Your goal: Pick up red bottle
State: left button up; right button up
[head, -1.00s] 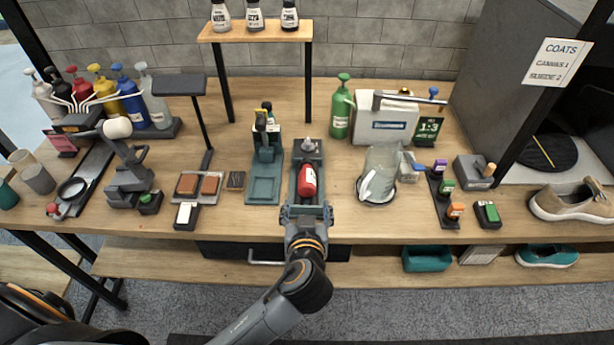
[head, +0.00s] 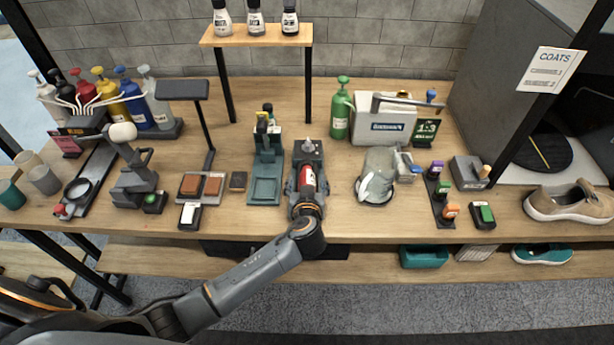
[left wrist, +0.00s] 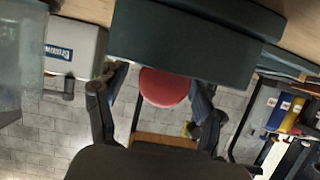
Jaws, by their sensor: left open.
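A small red bottle (head: 308,178) with a white label and grey top is at the dark holder (head: 305,148) in the middle of the table. My left gripper (head: 306,190) is at the near, lower end of this bottle, its arm reaching in from below. In the left wrist view, the bottle's round red end (left wrist: 165,88) shows between the two spread fingers (left wrist: 160,105). The gripper is open; I cannot tell whether a finger touches the bottle. My gripper hides part of the holder. My right gripper is not in view.
A green tool stand (head: 266,172) stands close left of the holder. A glass jar (head: 377,178) lies to the right. A green bottle (head: 340,112) and a white box (head: 388,122) stand behind. Another red pump bottle (head: 84,91) is in the far-left rack.

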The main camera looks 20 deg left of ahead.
pick_arm(q)
jog(key=c, duration=1.4)
jog(key=shift+r, duration=0.15)
